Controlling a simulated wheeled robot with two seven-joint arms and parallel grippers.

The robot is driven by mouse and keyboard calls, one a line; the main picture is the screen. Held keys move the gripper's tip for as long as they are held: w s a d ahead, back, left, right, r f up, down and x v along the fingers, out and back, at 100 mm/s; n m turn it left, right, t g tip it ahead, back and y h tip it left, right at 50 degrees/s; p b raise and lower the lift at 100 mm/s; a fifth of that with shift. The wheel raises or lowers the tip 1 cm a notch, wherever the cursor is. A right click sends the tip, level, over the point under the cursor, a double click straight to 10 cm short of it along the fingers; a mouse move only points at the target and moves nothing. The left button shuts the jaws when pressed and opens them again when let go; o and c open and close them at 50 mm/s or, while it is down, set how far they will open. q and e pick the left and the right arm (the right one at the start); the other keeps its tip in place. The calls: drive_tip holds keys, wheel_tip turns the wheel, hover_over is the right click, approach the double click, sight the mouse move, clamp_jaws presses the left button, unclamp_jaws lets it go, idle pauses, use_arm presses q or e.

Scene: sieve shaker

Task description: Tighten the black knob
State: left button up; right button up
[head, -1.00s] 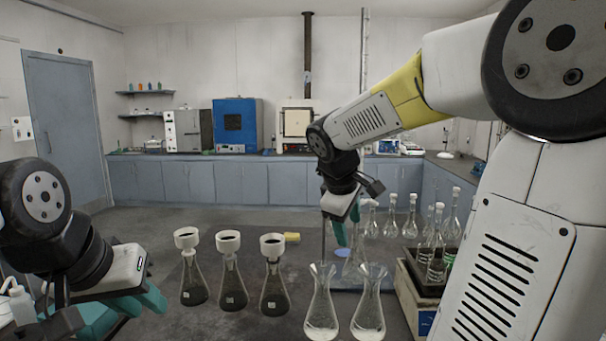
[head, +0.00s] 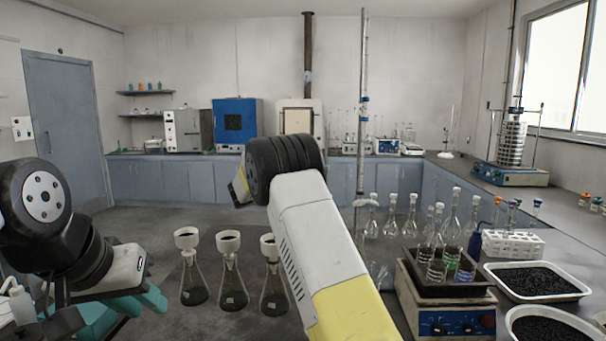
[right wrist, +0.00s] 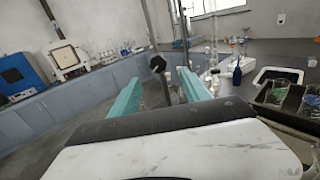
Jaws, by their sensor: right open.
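A sieve shaker with a stack of round metal sieves (head: 512,143) between upright rods stands on the right counter in the head view. A small dark piece at its top (head: 515,112) is too small to identify surely as the black knob. In the right wrist view a small black piece (right wrist: 157,63) on a grey stem shows between the fingers; I cannot tell whether it is the knob. My right gripper (right wrist: 160,76) has its teal fingers apart, seemingly holding nothing; in the head view my right arm hides it. My left gripper (head: 130,305) is low at the left, its jaw gap unclear.
A tall burette stand (head: 362,130) rises mid-scene.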

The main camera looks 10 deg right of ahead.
drive_tip(key=x, duration=0.7)
drive_tip(key=shift+w+d, duration=0.2)
drive_tip(key=shift+w, duration=0.15)
drive_tip(key=shift+r, duration=0.1)
clamp_jaws()
